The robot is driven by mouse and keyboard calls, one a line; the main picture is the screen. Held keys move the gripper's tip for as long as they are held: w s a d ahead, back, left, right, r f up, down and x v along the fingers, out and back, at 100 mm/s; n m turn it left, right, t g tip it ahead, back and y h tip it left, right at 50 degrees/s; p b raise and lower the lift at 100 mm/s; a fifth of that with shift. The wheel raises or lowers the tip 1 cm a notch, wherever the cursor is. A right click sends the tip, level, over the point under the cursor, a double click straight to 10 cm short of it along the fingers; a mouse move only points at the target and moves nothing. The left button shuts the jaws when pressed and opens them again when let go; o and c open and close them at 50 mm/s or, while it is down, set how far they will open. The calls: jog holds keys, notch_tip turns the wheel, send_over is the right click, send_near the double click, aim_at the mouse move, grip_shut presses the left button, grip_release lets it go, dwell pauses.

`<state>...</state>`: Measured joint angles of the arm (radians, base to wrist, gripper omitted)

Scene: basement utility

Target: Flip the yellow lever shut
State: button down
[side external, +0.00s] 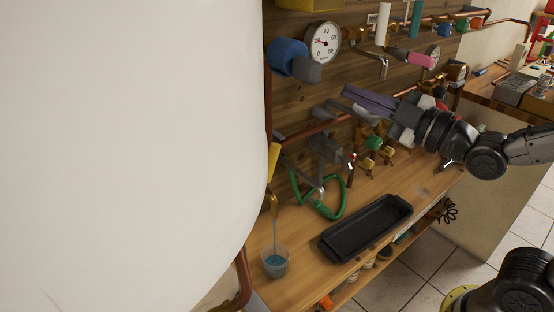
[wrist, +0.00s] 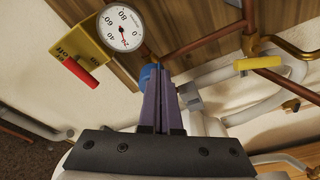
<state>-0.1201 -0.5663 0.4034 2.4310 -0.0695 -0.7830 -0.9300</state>
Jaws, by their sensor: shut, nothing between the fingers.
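A yellow lever (side external: 273,162) shows in the side view at the edge of the white tank, which hides part of its surroundings. It stands steeply above a brass spout (side external: 273,203), from which a thin blue stream falls into a clear cup (side external: 275,263). In the wrist view a yellow lever (wrist: 257,63) lies nearly level beside a copper pipe, right of my fingers; I cannot tell if it is the same one. My gripper (side external: 350,96) has purple fingers pressed together and empty. It is up and right of the lever, well apart from it. The fingers also show in the wrist view (wrist: 153,80).
The large white tank (side external: 120,150) fills the left. A blue-and-grey valve (side external: 290,60) and a gauge (side external: 323,41) are on the wall. A green hose (side external: 330,208) and a black tray (side external: 367,228) are on the bench. A red lever (wrist: 80,72) shows left in the wrist view.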

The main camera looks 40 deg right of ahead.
jog(key=a+f+n+t+y, duration=0.1)
jog(key=a+f+n+y, duration=0.3)
jog(key=a+n+y, duration=0.15)
jog(key=n+g, duration=0.2)
send_near(267, 160)
jog(key=shift+y, duration=0.45)
jog(key=s+a+r, duration=0.2)
jog(key=s+a, duration=0.1)
jog(key=shift+s+r, duration=0.15)
jog(key=shift+r, duration=0.15)
jog(key=x, duration=1)
jog(key=shift+w+d+f, duration=0.1)
jog(key=shift+d+f, duration=0.15)
jog(key=shift+d, duration=0.35)
jog(key=shift+w+d+f, duration=0.15)
jog(key=shift+d+f, duration=0.1)
jog(key=shift+d, duration=0.35)
jog(key=shift+w+d+f, duration=0.1)
jog(key=shift+d+f, duration=0.2)
jog(key=shift+d, duration=0.3)
